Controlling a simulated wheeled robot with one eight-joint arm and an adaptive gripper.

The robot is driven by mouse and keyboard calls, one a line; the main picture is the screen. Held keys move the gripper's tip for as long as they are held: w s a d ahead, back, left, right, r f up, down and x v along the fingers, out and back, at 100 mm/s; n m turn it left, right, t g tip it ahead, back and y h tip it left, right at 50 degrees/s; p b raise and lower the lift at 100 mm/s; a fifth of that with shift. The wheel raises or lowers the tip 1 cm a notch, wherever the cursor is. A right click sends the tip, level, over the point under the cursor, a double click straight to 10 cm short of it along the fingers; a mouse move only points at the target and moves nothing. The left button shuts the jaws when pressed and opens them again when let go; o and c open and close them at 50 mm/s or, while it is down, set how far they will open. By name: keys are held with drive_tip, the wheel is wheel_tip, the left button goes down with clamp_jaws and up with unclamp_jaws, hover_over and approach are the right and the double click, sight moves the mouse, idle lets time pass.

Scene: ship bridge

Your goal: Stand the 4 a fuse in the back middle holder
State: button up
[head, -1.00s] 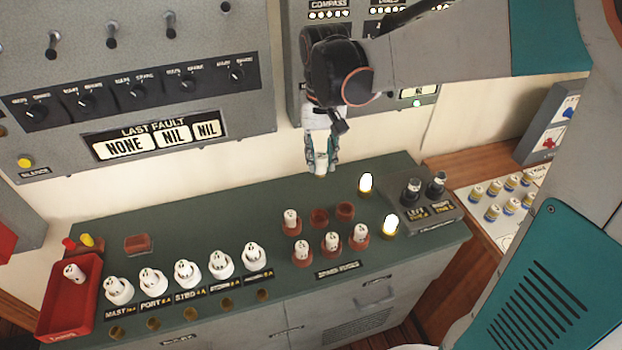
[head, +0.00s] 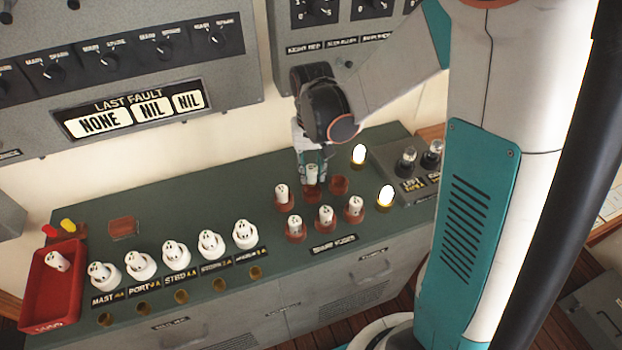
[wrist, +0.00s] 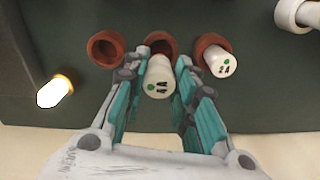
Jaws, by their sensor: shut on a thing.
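The 4 A fuse (wrist: 158,78) is white, with a green dot and "4 A" on its top. My gripper (wrist: 157,88) is shut on it, one teal finger on each side. In the head view the fuse (head: 312,172) stands about upright at the back middle holder (head: 312,192), a red-brown cup. The cup also shows behind the fuse in the wrist view (wrist: 160,44). The fuse's lower end is hidden, so I cannot tell whether it is seated or just above. My gripper (head: 312,170) is low over the back row.
A 2 A fuse (wrist: 222,64) stands in the back left holder. The back right holder (head: 339,185) is empty. The front row holds fuses (head: 325,216). Lit lamps (head: 359,155) stand to the right. A red tray (head: 50,290) with one fuse is at far left.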

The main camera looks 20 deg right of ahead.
sight(312, 178)
drive_tip(key=shift+f+b, duration=0.5)
drive_tip(key=shift+f, duration=1.5)
clamp_jaws()
drive_tip(key=o, duration=1)
unclamp_jaws()
drive_tip(key=shift+o, duration=0.2)
drive_tip(key=shift+r, duration=0.15)
wheel_tip(312, 178, up, 11)
drive_tip(key=p, duration=0.3)
drive_tip(key=shift+r, duration=0.2)
drive_tip(key=shift+s+r, duration=0.2)
drive_tip(key=shift+r, duration=0.35)
drive_tip(key=s+r+n+t, duration=0.2)
drive_tip(key=s+r+t, duration=0.5)
drive_tip(key=s, duration=0.7)
wheel_tip(312, 178, up, 2)
drive_tip(key=shift+s+r, duration=0.1)
drive_tip(key=shift+s, duration=0.2)
